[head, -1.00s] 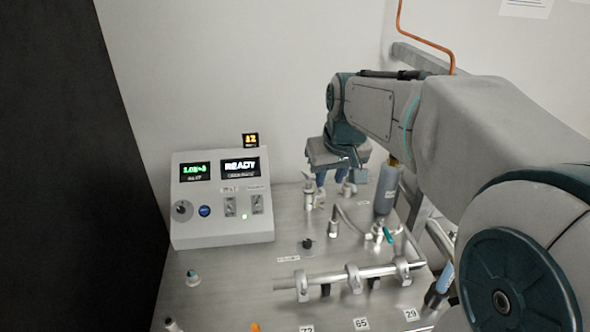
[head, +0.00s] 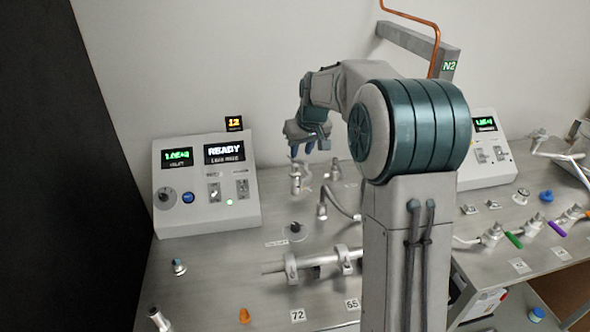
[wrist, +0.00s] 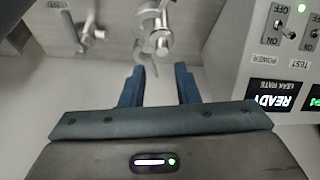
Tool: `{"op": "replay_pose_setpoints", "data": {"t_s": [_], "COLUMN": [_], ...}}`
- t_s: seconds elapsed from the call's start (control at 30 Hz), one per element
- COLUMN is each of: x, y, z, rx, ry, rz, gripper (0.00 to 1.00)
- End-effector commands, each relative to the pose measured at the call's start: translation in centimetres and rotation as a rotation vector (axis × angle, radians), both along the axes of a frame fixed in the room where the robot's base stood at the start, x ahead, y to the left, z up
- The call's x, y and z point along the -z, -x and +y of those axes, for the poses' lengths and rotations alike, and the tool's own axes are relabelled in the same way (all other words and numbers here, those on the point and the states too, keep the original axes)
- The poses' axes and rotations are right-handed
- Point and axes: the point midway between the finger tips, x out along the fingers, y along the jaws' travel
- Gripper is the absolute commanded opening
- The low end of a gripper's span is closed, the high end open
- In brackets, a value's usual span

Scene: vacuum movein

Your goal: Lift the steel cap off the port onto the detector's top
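The leak detector (head: 206,205) is a light grey box with lit displays, one reading READY, at the left of the bench. Its panel also shows at the right of the wrist view (wrist: 276,62), upside down. A steel upright port fitting (head: 296,182) stands to the detector's right; I cannot clearly make out the cap on it. In the wrist view a steel clamped fitting (wrist: 155,38) lies just beyond the fingertips. My gripper (wrist: 159,70) is open and empty, its blue fingers apart. In the head view my gripper (head: 316,147) is above and slightly right of the port.
A small amber display (head: 234,123) reading 12 stands at the detector's back top edge. A horizontal steel pipe (head: 316,262) on clamps lies in front. A second grey box (head: 483,150) stands right. My arm hides the middle of the bench.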

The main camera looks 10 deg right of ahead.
Motion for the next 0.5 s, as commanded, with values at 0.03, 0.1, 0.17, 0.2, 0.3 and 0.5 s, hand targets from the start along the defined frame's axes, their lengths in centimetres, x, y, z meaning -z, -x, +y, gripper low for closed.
{"op": "replay_pose_setpoints", "data": {"t_s": [0.03,0.1,0.17,0.2,0.3,0.5], "x": [0.7,1.4,1.8,1.9,2.6,5.1], "y": [-0.3,-0.6,-0.7,-0.8,-1.1,-2.3], "z": [0.1,0.2,0.2,0.2,0.4,1.0], "rx": [0.0,0.0,0.0,0.0,0.0,0.0], "ry": [0.0,0.0,0.0,0.0,0.0,0.0], "rz": [0.002,0.002,0.0,0.0,0.002,0.004], "gripper": [0.29,0.29,0.29,0.29,0.29,0.29]}}
